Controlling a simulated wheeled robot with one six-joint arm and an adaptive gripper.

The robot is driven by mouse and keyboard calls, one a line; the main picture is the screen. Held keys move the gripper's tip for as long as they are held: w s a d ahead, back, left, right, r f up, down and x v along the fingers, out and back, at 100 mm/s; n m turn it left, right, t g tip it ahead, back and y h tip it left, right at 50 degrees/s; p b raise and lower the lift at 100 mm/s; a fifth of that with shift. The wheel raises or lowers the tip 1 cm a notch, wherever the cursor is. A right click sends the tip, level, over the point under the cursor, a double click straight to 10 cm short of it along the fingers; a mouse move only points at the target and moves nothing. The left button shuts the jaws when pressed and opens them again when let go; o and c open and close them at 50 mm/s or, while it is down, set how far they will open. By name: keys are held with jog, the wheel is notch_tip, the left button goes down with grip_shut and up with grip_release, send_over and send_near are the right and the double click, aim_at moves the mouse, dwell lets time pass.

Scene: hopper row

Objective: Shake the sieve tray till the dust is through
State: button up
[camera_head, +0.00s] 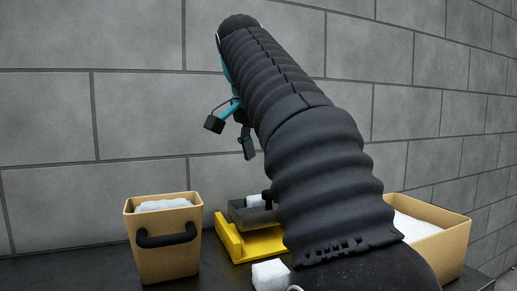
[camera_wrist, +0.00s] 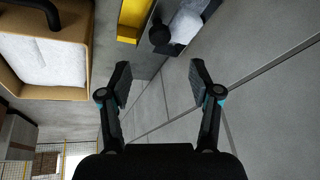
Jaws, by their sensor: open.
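What looks like the sieve tray is a small dark grey tray (camera_head: 238,214) with a white lump (camera_head: 255,201) in it and a dark knob (camera_head: 267,195) at its right. It sits at a yellow stand (camera_head: 232,241) on the dark bench. My arm hides its right part. In the wrist view the grey tray (camera_wrist: 150,58), its black knob (camera_wrist: 159,34) and white lump (camera_wrist: 186,27) show at the top. My gripper (camera_head: 231,136) is open and empty, above and apart from the tray. Its spread fingers also show in the wrist view (camera_wrist: 160,75). No dust can be made out.
A tan bin (camera_head: 166,264) with a black handle and white fill stands left of the stand. Another tan bin (camera_head: 449,246) with white fill is at the right, partly behind my arm. A white block (camera_head: 270,275) lies in front. A grey block wall (camera_head: 130,110) rises behind.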

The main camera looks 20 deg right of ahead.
jog(key=b+x, duration=0.3)
jog(key=x, duration=0.8)
